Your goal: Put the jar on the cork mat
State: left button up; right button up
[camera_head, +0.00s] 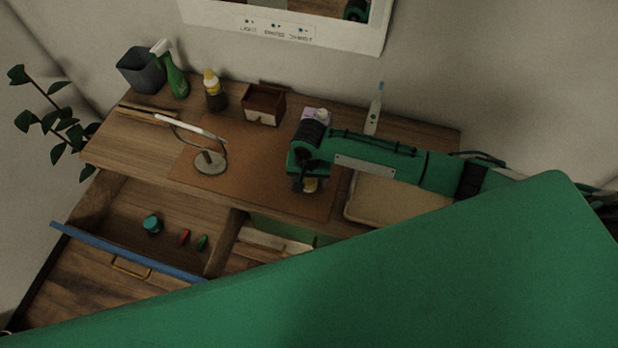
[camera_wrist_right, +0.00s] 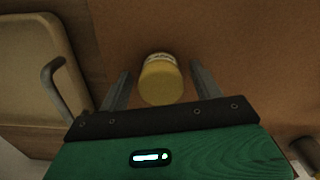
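The jar (camera_wrist_right: 161,80), with a yellow lid and a pale label, stands on the brown cork mat (camera_wrist_right: 240,40) in the right wrist view. In the head view the jar (camera_head: 310,186) shows just below my right gripper (camera_head: 302,182), partly hidden by it. The cork mat (camera_head: 240,145) lies across the middle of the counter. In the right wrist view my right gripper (camera_wrist_right: 161,70) is open, one finger on each side of the jar, with visible gaps between. My left gripper is not in view.
A beige tray (camera_head: 380,205) lies right of the mat. A small wooden box (camera_head: 264,104), a yellow-topped bottle (camera_head: 214,92) and a green spray bottle (camera_head: 176,78) stand behind. The blue-edged drawer (camera_head: 125,250) is open below.

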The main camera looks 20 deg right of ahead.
aim_at(309, 179)
jog(key=shift+r, duration=0.1)
jog(key=shift+r, duration=0.25)
notch_tip(309, 179, up, 12)
jog(key=b, duration=0.3)
jog(key=shift+f, duration=0.2)
